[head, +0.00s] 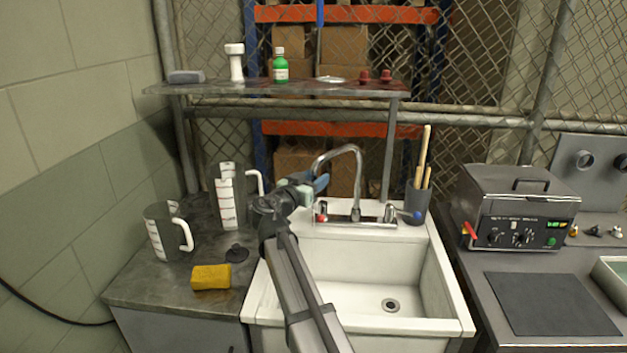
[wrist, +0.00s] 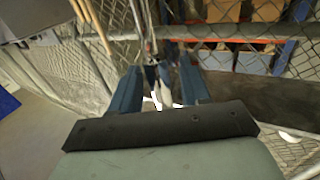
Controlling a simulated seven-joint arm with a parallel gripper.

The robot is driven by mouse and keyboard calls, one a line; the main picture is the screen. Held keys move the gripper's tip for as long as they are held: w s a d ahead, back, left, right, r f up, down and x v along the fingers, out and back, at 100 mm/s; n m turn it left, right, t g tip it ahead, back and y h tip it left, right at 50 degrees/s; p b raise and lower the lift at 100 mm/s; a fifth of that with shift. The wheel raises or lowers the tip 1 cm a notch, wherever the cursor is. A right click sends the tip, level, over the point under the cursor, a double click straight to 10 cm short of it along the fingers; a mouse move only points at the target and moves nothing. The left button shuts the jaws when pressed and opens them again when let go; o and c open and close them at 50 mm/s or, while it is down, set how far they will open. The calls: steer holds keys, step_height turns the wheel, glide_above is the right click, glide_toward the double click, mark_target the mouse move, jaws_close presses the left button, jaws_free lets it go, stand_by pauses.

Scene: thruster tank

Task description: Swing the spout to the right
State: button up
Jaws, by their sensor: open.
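The chrome spout (head: 357,165) is a curved tube that rises from the faucet base (head: 358,220) at the back of the white sink (head: 455,300). Its arch leans to the left, and its left end drops behind or beside my gripper (head: 318,184). My gripper is at the left of the spout's arch with its blue fingers pointing toward it. In the wrist view my gripper (wrist: 160,88) has its two blue fingers apart, with a thin upright metal piece and a pale shape seen beyond the gap. I cannot tell whether the fingers touch the spout.
Two measuring jugs (head: 163,232), a yellow sponge (head: 211,277) and a black stopper (head: 237,253) are on the left counter. A grey cup with wooden handles (head: 417,202) stands right of the faucet. A shelf (head: 290,88) hangs above. The sink basin is empty.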

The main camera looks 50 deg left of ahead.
steer(key=shift+c, duration=0.3)
jaws_close()
